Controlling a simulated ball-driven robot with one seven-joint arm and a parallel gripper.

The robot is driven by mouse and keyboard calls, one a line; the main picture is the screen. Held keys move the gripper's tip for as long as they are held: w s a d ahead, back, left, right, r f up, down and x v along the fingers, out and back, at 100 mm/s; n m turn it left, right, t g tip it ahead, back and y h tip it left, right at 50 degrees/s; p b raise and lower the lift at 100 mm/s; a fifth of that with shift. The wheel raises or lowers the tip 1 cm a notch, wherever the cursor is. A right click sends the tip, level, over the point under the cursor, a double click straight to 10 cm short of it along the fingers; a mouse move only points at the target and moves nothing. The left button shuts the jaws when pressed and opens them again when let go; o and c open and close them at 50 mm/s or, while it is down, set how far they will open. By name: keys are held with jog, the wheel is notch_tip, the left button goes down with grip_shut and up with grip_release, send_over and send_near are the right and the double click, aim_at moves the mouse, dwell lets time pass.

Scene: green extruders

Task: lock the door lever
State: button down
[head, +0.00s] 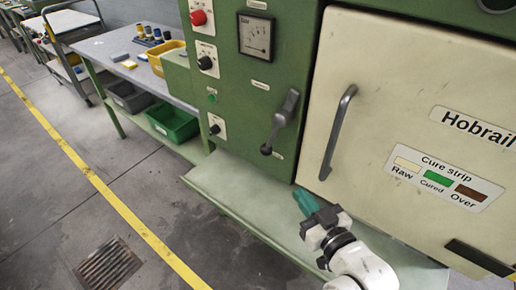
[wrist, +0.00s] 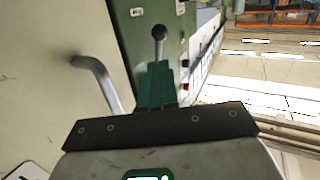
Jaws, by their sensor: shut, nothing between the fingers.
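The door lever (head: 281,122) is a dark grey lever on the green panel, left of the cream door. Its pivot is at the top and it hangs down, tilted slightly left, with a dark ball knob at its lower end. My gripper (head: 301,200) has teal fingers, shut and empty, below and right of the lever and apart from it in the head view. In the wrist view the ball knob (wrist: 158,32) shows just beyond the fingertips (wrist: 158,68), which hide part of what lies behind. The cream door (head: 375,110) looks closed.
A curved grey door handle (head: 338,132) stands out from the door, right of the lever. A pale green ledge (head: 235,200) runs below the panel. Knobs, a red button (head: 198,18) and a gauge (head: 256,36) sit above. A workbench with bins stands left.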

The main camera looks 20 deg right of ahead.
jog(key=shift+w+a+r, duration=0.1)
jog(key=shift+w+r, duration=0.05)
jog(key=shift+w, duration=0.05)
jog(key=shift+w, duration=0.15)
jog(key=p, duration=0.2)
send_near(268, 155)
jog(key=w, duration=0.6)
jog(key=shift+w+a+f, duration=0.25)
jog(key=shift+w+a, duration=0.05)
jog(key=shift+a, duration=0.1)
jog(key=shift+w, duration=0.1)
jog(key=shift+f, duration=0.1)
